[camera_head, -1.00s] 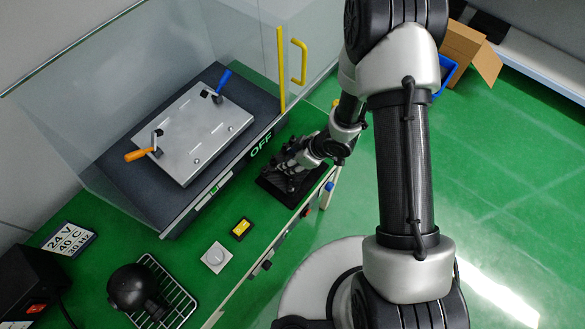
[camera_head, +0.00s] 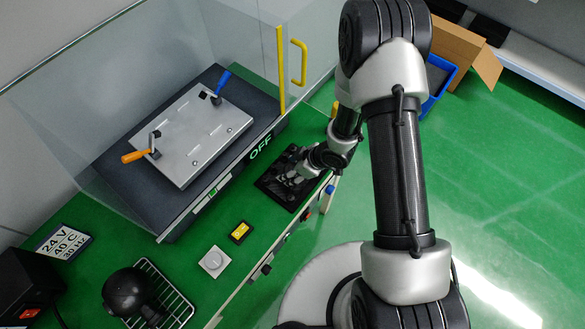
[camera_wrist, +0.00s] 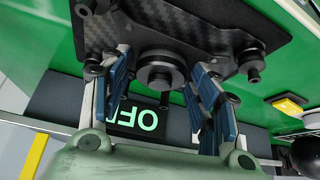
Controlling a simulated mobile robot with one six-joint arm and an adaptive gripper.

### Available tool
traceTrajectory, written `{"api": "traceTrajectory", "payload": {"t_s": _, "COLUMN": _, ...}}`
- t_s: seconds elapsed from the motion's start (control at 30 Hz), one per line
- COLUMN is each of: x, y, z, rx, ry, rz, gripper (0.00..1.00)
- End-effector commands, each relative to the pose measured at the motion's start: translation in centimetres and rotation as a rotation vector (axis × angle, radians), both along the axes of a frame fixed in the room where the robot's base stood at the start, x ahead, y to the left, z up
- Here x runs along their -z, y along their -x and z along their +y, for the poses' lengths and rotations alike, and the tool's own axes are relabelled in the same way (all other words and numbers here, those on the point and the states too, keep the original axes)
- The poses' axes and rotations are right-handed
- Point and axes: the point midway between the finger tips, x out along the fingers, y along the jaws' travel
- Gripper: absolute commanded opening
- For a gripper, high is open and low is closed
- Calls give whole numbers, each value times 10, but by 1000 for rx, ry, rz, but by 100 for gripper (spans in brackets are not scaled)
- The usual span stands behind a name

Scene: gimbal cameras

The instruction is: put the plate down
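The plate (camera_head: 272,187) is dark and flat with cutouts. In the head view it is over the green bench near the front edge, and I cannot tell whether it touches the bench. In the wrist view the plate (camera_wrist: 215,45) fills the top and has a round dark knob. My gripper (camera_wrist: 160,85) has its blue-padded fingers apart, one on each side of the knob. Whether the pads press on the knob is unclear. In the head view my gripper (camera_head: 300,175) is over the plate, its fingertips hard to make out.
A glass-walled case (camera_head: 155,215) marked OFF stands behind the plate, holding a silver clamp board (camera_head: 190,135). Bare green bench shows between.

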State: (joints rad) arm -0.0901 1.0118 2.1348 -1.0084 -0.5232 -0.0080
Motion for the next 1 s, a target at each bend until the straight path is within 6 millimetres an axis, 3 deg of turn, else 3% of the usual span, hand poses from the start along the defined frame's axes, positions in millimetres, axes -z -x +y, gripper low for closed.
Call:
{"api": "traceTrajectory", "payload": {"t_s": 0.47, "x": -8, "y": 0, "z": -2, "rx": 1, "ry": 0, "rz": 0, "gripper": 62}}
{"api": "traceTrajectory", "payload": {"t_s": 1.0, "x": -98, "y": 23, "z": -47, "rx": 2, "ry": 0, "rz": -2, "gripper": 62}}
